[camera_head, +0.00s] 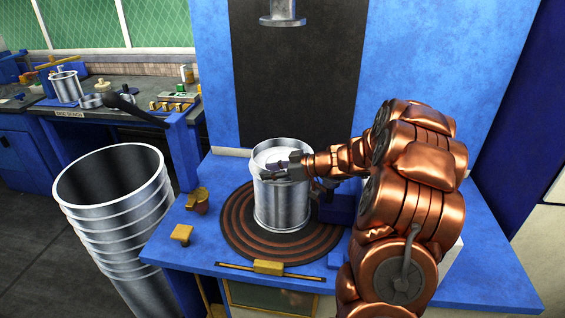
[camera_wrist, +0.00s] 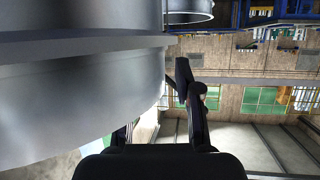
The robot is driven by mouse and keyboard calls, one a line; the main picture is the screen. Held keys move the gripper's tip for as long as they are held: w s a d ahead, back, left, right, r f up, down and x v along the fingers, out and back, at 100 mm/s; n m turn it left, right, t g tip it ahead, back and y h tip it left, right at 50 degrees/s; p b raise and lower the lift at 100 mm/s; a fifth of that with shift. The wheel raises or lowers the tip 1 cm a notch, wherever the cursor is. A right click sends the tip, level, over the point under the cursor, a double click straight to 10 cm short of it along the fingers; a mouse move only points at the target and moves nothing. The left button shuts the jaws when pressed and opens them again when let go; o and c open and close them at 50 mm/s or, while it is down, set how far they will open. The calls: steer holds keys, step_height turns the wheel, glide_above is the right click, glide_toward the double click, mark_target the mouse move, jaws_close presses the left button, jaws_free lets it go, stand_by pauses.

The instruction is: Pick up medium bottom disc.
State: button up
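An open metal pail shell (camera_head: 282,204) stands upright on a round ribbed plate on the blue table. I cannot pick out the medium bottom disc for certain; a pale surface (camera_head: 268,155) shows in the pail's mouth, partly behind my gripper. My gripper (camera_head: 272,168) is at the pail's top in the head view, reaching in from the right. In the wrist view a large curved metal body (camera_wrist: 80,100) fills the left side and hides part of one finger. My gripper's fingers (camera_wrist: 158,115) stand apart there, with background showing between them; nothing is visibly held.
A tall stack of ribbed pails (camera_head: 118,210) stands left of the table. A metal press head (camera_head: 283,12) hangs above the pail. Yellow fittings (camera_head: 182,234) lie on the table's left. A workbench (camera_head: 100,112) with a small pail (camera_head: 66,87) is behind at left.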

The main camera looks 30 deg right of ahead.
steer(key=shift+c, duration=0.4)
jaws_close()
steer(key=shift+r, duration=0.1)
